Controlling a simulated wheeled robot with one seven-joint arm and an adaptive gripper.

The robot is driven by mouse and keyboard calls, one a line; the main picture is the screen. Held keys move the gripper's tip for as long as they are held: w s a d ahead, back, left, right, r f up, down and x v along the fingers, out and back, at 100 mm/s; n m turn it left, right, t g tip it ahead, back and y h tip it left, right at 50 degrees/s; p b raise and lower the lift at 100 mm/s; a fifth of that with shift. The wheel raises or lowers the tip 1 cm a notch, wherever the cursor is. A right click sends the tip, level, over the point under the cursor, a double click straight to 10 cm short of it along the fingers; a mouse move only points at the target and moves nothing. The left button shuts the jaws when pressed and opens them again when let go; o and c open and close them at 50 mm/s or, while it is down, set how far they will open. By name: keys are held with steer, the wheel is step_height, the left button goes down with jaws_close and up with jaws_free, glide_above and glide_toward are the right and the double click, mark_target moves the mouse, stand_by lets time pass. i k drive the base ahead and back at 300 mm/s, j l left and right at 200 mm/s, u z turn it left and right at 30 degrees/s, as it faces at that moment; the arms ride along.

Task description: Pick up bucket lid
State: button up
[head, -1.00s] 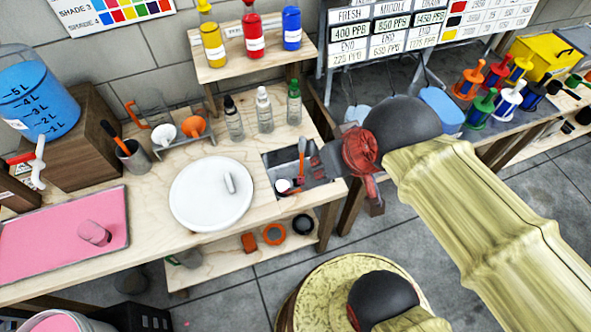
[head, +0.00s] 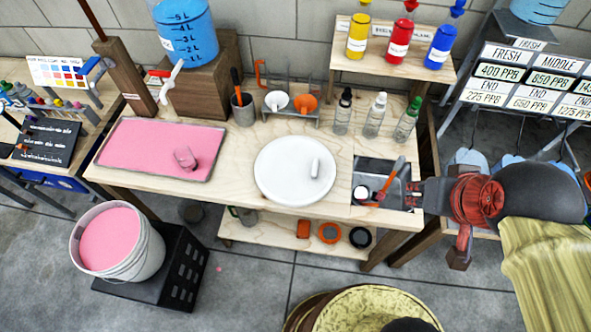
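The bucket lid (head: 290,190) is a white round disc with a small pale handle (head: 315,168) on top. It lies flat on the wooden workbench, left of the small sink. An open white bucket (head: 149,259) filled with pink material stands on a black crate at the lower left. My gripper (head: 408,194), dark with a red wrist part behind it, is over the right side of the sink, to the right of the lid and apart from it. Its fingers are small and dark against the sink, so I cannot tell whether they are open.
A pink-filled tray (head: 212,165) lies left of the lid. A cup (head: 243,112), funnels and several bottles (head: 374,117) stand behind it. The sink (head: 372,172) holds a red-orange handled tool. A lower shelf (head: 275,236) holds small parts. A yellowish drum top is at the bottom.

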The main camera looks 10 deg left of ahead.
mark_target(291, 171)
steer(key=k+l+u, duration=0.1)
steer(key=u, duration=2.4)
steer(key=z, duration=1.5)
steer(key=i+j+z, duration=0.15)
steer(key=z, duration=0.25)
steer(key=i+j+z, duration=0.2)
steer(key=z, duration=0.15)
steer(key=i+j+z, duration=0.15)
steer(key=j+z, duration=0.25)
steer(key=i+j+z, duration=0.1)
steer(key=j+z, duration=0.15)
steer(key=z, duration=0.15)
